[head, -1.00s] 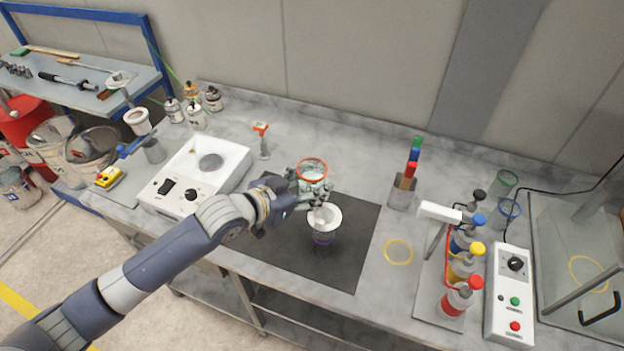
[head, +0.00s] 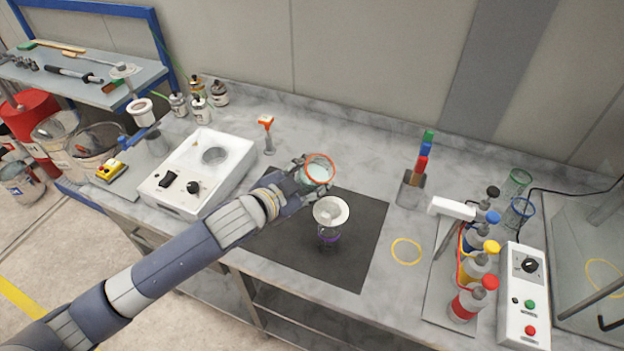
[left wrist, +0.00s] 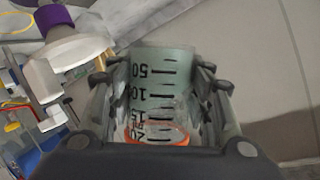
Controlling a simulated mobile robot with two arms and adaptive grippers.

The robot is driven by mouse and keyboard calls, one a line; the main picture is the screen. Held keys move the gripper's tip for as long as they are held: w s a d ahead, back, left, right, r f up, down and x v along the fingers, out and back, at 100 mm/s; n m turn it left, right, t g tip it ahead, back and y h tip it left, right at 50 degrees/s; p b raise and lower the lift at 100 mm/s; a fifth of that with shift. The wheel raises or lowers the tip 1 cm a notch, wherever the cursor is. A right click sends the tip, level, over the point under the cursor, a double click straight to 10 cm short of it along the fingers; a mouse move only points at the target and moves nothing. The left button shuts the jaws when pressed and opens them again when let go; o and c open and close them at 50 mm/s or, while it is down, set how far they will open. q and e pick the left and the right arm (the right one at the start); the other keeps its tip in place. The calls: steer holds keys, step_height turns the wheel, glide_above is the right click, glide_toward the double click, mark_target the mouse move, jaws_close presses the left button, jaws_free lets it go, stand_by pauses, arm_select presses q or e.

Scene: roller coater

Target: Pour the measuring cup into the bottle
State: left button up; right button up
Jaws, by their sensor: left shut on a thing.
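My left gripper (head: 303,180) is shut on the measuring cup (head: 318,172), a clear cup with an orange rim and something pale inside. The cup is held above the far part of the black mat, behind the funnel and apart from it; its exact tilt is hard to tell. The left wrist view shows black scale marks on the cup (left wrist: 158,95) between the fingers (left wrist: 160,85). The bottle (head: 328,238) stands on the mat with a purple band and a white funnel (head: 331,211) in its top. The funnel also shows in the left wrist view (left wrist: 68,58). My right gripper is out of view.
A white hotplate-like device (head: 198,172) stands left of the mat (head: 350,262). An orange-topped tool (head: 267,130) stands behind. On the right are a brush holder (head: 411,190), a rack of colored bottles (head: 470,270) and a control box (head: 522,295). A yellow ring (head: 406,251) marks bare bench.

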arm_select(q)
steer(key=shift+w+a+f+m+t+b, duration=0.15)
steer(key=shift+f+m+t+b, duration=0.35)
steer(key=shift+b, duration=0.75)
steer(key=shift+w+a+f+m+y+b, duration=0.1)
steer(key=shift+f+m+y+b, duration=0.15)
steer(key=shift+m+b, duration=0.7)
steer(key=shift+r+n, duration=0.15)
steer(key=shift+n, duration=0.2)
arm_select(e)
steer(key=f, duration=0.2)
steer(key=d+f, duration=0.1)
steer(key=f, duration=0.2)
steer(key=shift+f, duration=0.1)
arm_select(q)
steer(key=shift+b, duration=0.35)
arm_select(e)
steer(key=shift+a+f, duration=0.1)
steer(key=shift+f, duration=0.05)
arm_select(q)
steer(key=shift+a+r+m+t, duration=0.1)
steer(key=shift+m+t, duration=0.3)
steer(key=shift+m, duration=0.1)
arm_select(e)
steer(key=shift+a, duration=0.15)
arm_select(q)
steer(key=shift+r+m, duration=0.2)
steer(key=shift+m, duration=0.1)
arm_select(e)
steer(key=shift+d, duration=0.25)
